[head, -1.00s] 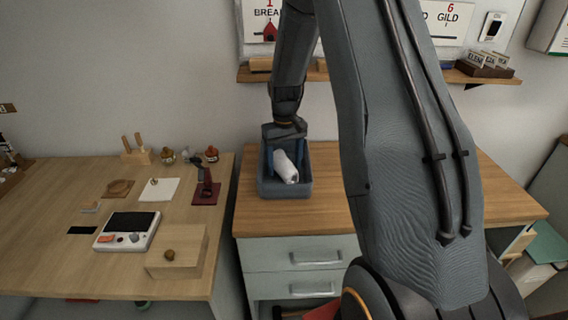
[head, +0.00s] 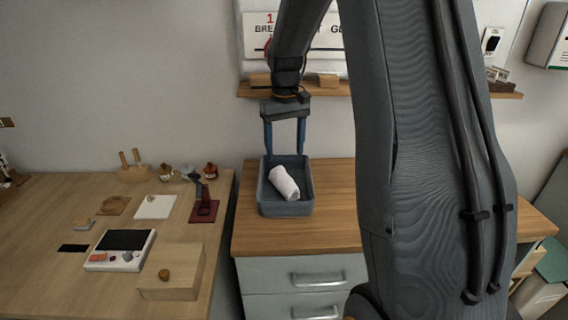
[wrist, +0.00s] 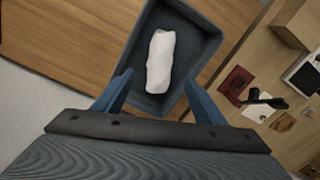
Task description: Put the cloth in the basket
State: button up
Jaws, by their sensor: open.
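The white rolled cloth (head: 284,183) lies inside the grey-blue basket (head: 286,209), tilted slightly across its floor. The basket stands on the wooden top of the drawer cabinet. My gripper (head: 285,153) is above the back of the basket, with its two blue fingers spread apart and nothing between them. In the wrist view the cloth (wrist: 160,62) lies in the basket (wrist: 205,25) beyond the fingertips, apart from the gripper (wrist: 160,80).
A wooden shelf (head: 330,88) is on the wall behind my gripper. The desk (head: 60,205) at left holds a white device (head: 120,250), a wooden block (head: 172,275) and a dark red stand (head: 204,210). The cabinet top (head: 335,210) right of the basket is clear.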

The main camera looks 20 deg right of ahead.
jog(key=s+a+f, duration=0.3)
jog(key=s+a, duration=0.3)
jog(key=s, duration=0.5)
jog(key=s+a+f, duration=0.3)
jog(key=s+a, duration=0.3)
jog(key=s, duration=0.6)
jog(key=shift+s+a+t, duration=0.3)
jog(key=shift+a+t, duration=0.05)
jog(key=shift+t, duration=0.05)
